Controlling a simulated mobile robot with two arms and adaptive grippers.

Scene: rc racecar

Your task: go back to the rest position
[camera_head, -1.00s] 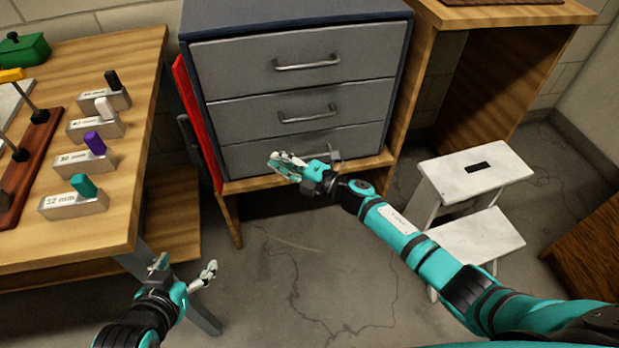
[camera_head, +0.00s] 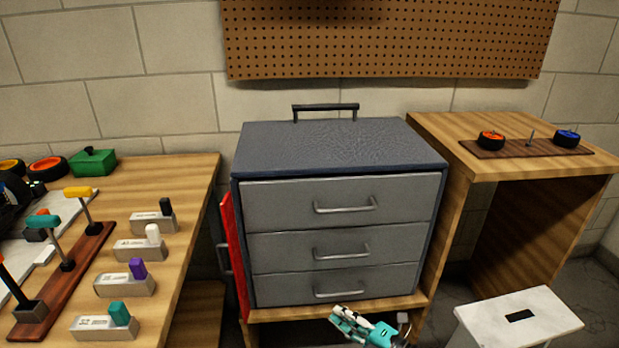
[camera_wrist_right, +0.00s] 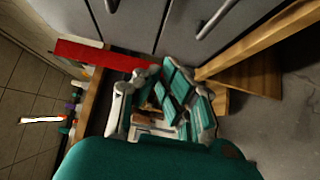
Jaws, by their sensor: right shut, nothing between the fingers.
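My right gripper (camera_head: 350,322) is at the bottom edge of the head view, in front of the lower part of the drawer cabinet. Its fingers are closed together with nothing between them, and it is apart from the drawer handles. In the right wrist view the fingers (camera_wrist_right: 165,105) show close up, with the cabinet's drawer fronts (camera_wrist_right: 185,20) beyond them. Most of my right arm is below the head view. My left gripper is not in view.
The grey drawer cabinet (camera_head: 345,245) has all drawers shut. A wooden workbench (camera_head: 190,180) at left holds several labelled metal blocks and a tool rack (camera_head: 75,275). At right are a wooden table (camera_head: 450,140) with two wheels on a board and a white step stool (camera_head: 515,318).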

